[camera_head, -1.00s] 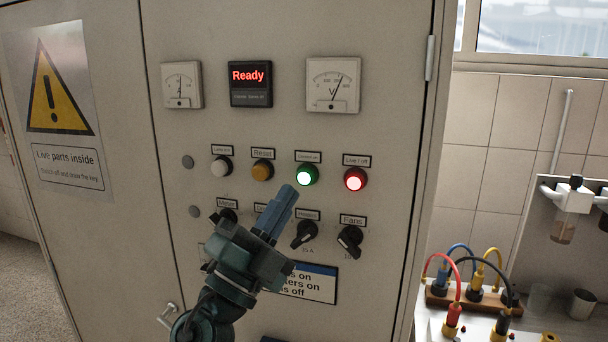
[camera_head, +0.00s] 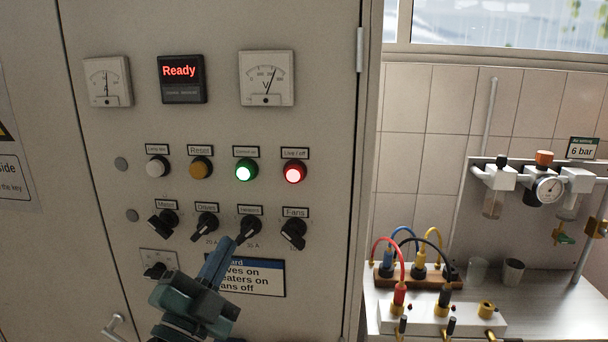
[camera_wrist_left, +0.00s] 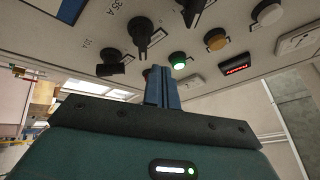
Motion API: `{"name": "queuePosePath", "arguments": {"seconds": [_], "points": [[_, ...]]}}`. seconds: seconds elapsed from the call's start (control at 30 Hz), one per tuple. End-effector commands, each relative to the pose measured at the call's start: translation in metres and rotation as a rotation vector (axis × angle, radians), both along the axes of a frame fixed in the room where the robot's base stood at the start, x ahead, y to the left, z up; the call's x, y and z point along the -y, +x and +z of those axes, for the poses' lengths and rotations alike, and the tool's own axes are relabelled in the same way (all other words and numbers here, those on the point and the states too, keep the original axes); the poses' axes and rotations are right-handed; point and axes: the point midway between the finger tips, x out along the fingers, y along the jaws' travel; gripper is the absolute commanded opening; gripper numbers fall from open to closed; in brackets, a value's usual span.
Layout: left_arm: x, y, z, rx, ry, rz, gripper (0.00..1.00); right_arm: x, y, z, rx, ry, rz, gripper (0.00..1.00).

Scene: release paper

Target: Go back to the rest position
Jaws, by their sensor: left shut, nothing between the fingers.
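My left gripper (camera_head: 222,252) is shut and empty in front of the lower part of a grey control cabinet (camera_head: 330,110). Its blue fingers lie together and overlap the white and blue notice (camera_head: 262,282) in the picture. In the left wrist view the closed fingers (camera_wrist_left: 163,88) point at the panel with its knobs and lamps. The display (camera_head: 181,78) reads "Ready". The green lamp (camera_head: 245,170) and the red lamp (camera_head: 294,172) are lit. Several black rotary knobs, including the Fans knob (camera_head: 294,233), sit below the lamps. My right gripper is not in view.
Right of the cabinet is a bench with coloured cables (camera_head: 404,268) on sockets and a metal cup (camera_head: 513,270). A pressure gauge (camera_head: 549,189) is mounted behind it. A warning sign (camera_head: 14,180) is at the left edge. A cabinet handle (camera_head: 114,327) is at lower left.

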Motion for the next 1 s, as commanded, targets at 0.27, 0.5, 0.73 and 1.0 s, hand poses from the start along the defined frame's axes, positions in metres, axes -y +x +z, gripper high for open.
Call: {"name": "queuePosePath", "arguments": {"seconds": [0.27, 0.5, 0.73, 1.0], "points": [[-0.006, -0.049, -0.211, -0.68, -0.396, -0.003, 0.0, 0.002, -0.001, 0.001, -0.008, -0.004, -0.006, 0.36], [0.007, -0.139, -0.328, -1.104, -0.667, 0.03, 0.0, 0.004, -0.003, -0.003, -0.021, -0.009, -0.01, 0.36], [0.015, -0.179, -0.36, -1.246, -0.767, 0.043, 0.0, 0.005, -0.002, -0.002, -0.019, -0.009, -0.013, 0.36], [0.015, -0.179, -0.36, -1.246, -0.767, 0.043, 0.0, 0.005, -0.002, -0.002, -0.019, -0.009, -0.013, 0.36]]}}
